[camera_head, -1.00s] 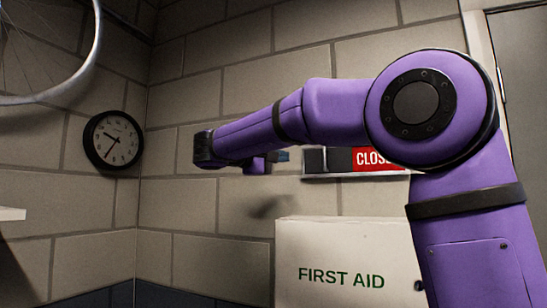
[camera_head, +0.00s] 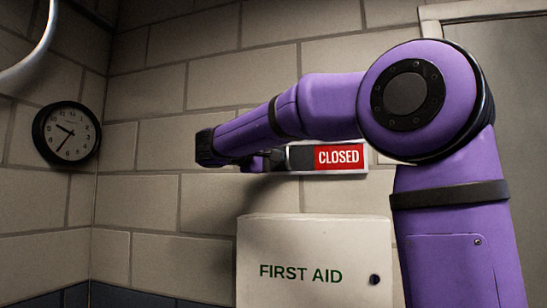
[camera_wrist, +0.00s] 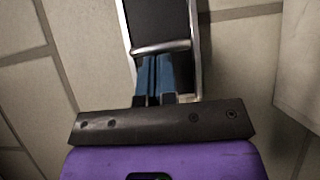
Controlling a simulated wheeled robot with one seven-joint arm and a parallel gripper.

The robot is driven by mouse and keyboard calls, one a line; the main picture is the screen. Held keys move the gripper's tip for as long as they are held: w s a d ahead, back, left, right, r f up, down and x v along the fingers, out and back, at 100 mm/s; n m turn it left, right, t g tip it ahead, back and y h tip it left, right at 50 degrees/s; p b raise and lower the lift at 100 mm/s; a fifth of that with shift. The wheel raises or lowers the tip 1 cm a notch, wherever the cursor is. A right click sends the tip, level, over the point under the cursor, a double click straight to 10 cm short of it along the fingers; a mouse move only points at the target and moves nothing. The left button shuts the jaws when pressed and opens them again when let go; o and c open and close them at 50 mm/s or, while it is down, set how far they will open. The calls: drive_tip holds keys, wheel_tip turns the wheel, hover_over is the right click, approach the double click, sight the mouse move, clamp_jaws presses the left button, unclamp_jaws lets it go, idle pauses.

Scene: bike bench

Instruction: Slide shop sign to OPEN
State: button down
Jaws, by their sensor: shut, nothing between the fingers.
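The shop sign (camera_head: 339,157) is on the wall in the head view, in a silvery frame. Its right part shows red with white "CLOSED"; its left part is a dark grey panel. In the wrist view, the dark panel (camera_wrist: 158,20) sits between silver rails with a silver crossbar (camera_wrist: 160,47) across it. My gripper (camera_wrist: 157,62) has its blue fingers shut together with nothing between them, the tips right by the crossbar. I cannot tell whether they touch it. In the head view my gripper (camera_head: 276,159) is at the sign's left end, partly hidden by my arm.
A white first aid box (camera_head: 312,260) is on the wall below the sign. A round clock (camera_head: 67,134) hangs on the left wall, and part of a wheel rim (camera_head: 35,50) shows at upper left. A door (camera_head: 495,70) is at right.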

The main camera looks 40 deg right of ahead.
drive_tip(key=s+d, duration=0.8)
drive_tip(key=s, duration=0.3)
drive_tip(key=shift+d, duration=0.25)
